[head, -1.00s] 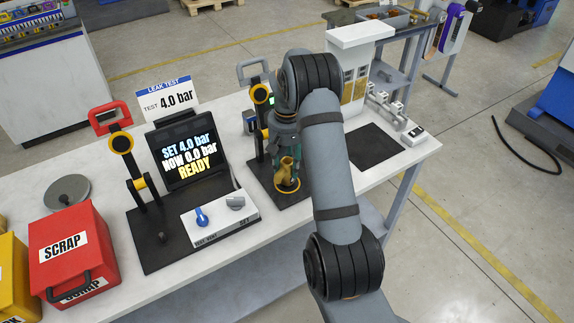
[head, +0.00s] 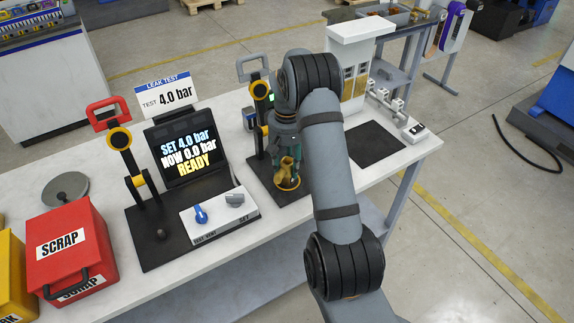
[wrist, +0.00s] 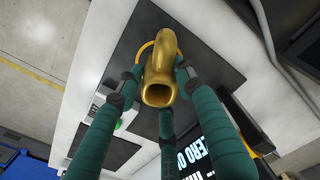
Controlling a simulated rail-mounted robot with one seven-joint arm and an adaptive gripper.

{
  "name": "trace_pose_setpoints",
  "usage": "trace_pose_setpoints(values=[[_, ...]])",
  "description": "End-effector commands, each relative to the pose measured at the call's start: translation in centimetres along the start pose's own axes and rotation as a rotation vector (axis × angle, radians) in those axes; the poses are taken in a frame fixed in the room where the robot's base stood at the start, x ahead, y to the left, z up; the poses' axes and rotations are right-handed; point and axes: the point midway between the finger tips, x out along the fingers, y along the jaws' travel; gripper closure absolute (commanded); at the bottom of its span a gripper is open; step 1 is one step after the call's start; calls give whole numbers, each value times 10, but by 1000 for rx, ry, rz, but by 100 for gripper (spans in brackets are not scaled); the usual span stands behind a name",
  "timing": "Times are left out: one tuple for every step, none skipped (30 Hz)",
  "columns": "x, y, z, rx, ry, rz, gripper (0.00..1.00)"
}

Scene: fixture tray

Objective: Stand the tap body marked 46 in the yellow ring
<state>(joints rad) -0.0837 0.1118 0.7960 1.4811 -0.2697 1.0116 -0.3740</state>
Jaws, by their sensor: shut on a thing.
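The brass tap body (head: 288,168) is held low by my gripper (head: 287,152), and it also shows in the wrist view (wrist: 160,75). My gripper's green fingers (wrist: 162,112) are closed around it, with its open end facing the wrist camera. No 46 mark is legible. The yellow ring (head: 287,184) lies on a black plate, right under the tap body; an arc of it shows behind the body in the wrist view (wrist: 143,49). The body's lower end appears at or inside the ring, but I cannot tell whether it touches the plate.
A clamp post with a grey handle (head: 252,68) stands close behind my gripper. To the left are the leak test screen (head: 187,150), a red-handled clamp (head: 119,138), a control box (head: 220,212) and the red scrap box (head: 72,250). A white cabinet (head: 355,50) and a dark mat (head: 374,143) are to the right.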

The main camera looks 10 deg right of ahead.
Motion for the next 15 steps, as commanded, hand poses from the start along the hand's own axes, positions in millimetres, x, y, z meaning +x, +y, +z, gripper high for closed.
trace_pose_setpoints(values=[[-1, 0, 0, 0, 2, 0, 100], [-1, 0, 0, 0, 2, 0, 100], [-1, 0, 0, 0, 2, 0, 100], [-1, 0, 0, 0, 2, 0, 100], [-1, 0, 0, 0, 2, 0, 100], [-1, 0, 0, 0, 2, 0, 100], [-1, 0, 0, 0, 2, 0, 100], [-1, 0, 0, 0, 2, 0, 100], [-1, 0, 0, 0, 2, 0, 63], [-1, 0, 0, 0, 2, 0, 61], [-1, 0, 0, 0, 2, 0, 59], [-1, 0, 0, 0, 1, 0, 57], [-1, 0, 0, 0, 1, 0, 55], [-1, 0, 0, 0, 1, 0, 54], [-1, 0, 0, 0, 1, 0, 51]])
